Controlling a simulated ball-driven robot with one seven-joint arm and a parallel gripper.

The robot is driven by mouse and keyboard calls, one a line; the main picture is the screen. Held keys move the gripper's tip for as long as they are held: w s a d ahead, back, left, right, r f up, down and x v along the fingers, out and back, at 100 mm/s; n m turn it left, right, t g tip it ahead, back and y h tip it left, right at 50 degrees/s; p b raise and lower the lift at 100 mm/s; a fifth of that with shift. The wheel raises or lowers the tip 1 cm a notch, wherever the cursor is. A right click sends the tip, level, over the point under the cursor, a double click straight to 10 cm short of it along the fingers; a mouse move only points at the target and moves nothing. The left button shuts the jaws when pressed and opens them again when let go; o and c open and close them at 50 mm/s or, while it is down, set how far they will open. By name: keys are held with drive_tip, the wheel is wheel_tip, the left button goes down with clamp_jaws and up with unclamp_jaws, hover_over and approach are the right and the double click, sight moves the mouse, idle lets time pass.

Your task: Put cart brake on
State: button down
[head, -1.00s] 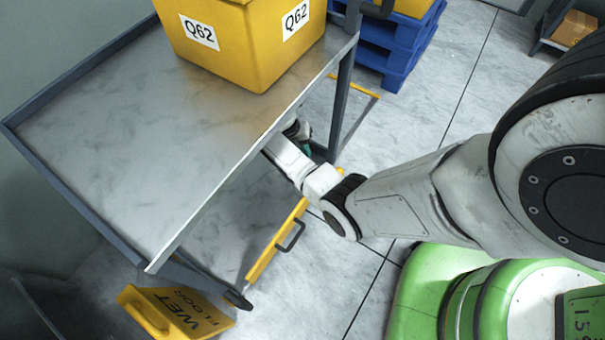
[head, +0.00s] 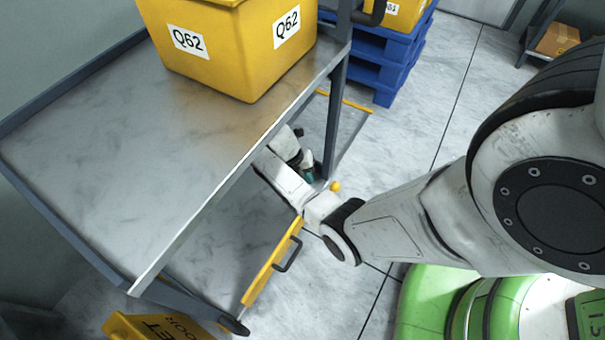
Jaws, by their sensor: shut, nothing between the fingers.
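The cart (head: 95,150) is a grey metal trolley with a flat top shelf and a lower shelf (head: 215,265). A small yellow ball-shaped knob (head: 335,186) shows just right of my wrist, near the cart's right post; I cannot tell whether it is the brake. My gripper (head: 307,173), dark with a teal part, is at the cart's open side, below the top shelf and beside that post. It is shut and looks empty. Its fingertips are small in view, and I cannot tell whether they touch anything.
A yellow Q62 bin (head: 225,55) stands on the top shelf. A yellow bar with a dark handle (head: 270,268) runs along the lower shelf's edge. A yellow wet floor sign (head: 150,326) lies at the bottom left. Blue pallets (head: 385,60) stand behind.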

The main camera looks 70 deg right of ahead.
drive_tip(key=shift+s+d+f+b, duration=0.25)
drive_tip(key=shift+s+f, duration=0.2)
drive_tip(key=shift+s, duration=0.4)
drive_tip(key=shift+s+d+f+b, duration=0.2)
drive_tip(key=shift+s+f+b, duration=0.25)
drive_tip(key=shift+s, duration=0.35)
drive_tip(key=shift+s+d+f+b, duration=0.25)
drive_tip(key=shift+s+f, duration=0.2)
drive_tip(key=shift+s, duration=0.4)
drive_tip(key=shift+a, duration=0.1)
